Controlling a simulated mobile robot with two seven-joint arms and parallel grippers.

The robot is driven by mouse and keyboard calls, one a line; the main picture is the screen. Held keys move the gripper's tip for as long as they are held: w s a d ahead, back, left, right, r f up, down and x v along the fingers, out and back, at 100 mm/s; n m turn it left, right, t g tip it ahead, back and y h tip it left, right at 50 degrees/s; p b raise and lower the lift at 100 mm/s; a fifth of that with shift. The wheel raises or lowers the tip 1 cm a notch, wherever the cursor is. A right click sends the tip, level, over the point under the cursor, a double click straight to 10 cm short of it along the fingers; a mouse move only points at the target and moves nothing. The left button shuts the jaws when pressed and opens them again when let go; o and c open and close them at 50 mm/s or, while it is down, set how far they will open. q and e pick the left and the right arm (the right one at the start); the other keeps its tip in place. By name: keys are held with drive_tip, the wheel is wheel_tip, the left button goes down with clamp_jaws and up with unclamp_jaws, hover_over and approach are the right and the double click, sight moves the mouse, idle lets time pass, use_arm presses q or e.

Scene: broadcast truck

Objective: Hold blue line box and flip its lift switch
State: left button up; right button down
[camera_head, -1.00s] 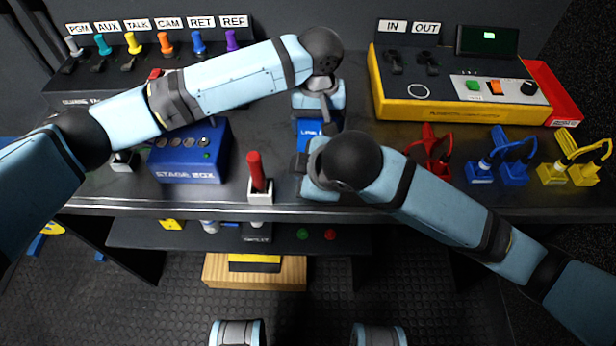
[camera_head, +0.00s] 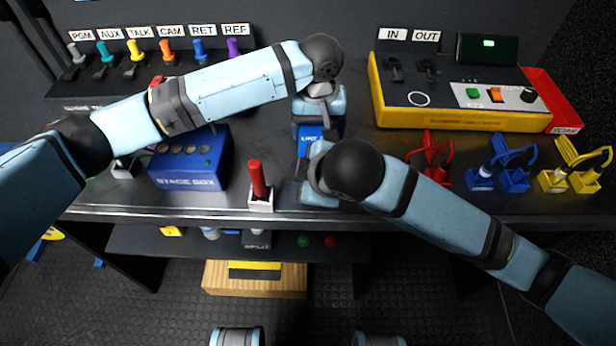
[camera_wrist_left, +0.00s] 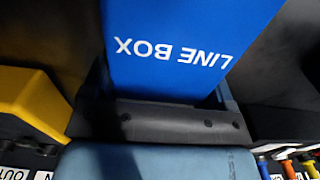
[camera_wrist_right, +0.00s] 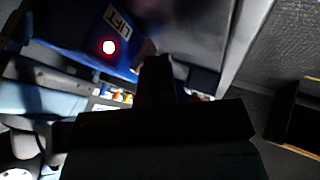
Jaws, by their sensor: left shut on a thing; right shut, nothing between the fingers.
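The blue line box (camera_head: 306,143) is at the middle of the bench, partly hidden by my arms. In the left wrist view its blue face (camera_wrist_left: 185,45) shows the words LINE BOX upside down. My left gripper (camera_head: 319,124) is shut on the box from its far side. In the right wrist view a LIFT label (camera_wrist_right: 117,22) and a glowing red-rimmed light (camera_wrist_right: 109,47) are on the blue box. My right gripper (camera_wrist_right: 155,72) is shut and empty, dark, close beside that face. The lift switch itself is hard to make out, and I cannot tell whether the fingertips touch it.
A blue stage box (camera_head: 190,160) and a red-handled lever (camera_head: 257,180) stand to the left. A yellow console (camera_head: 455,110) is to the right, with red, blue (camera_head: 500,170) and yellow cable connectors before it. Coloured levers line the back left. The bench's front edge is close.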

drive_tip(key=shift+w+r, duration=0.2)
drive_tip(key=shift+r, duration=0.2)
drive_tip(key=shift+s, duration=0.2)
drive_tip(key=s, duration=0.4)
drive_tip(key=shift+s+r, duration=0.15)
drive_tip(key=v, duration=0.9)
drive_tip(key=shift+d+r, duration=0.2)
drive_tip(key=shift+r, duration=0.2)
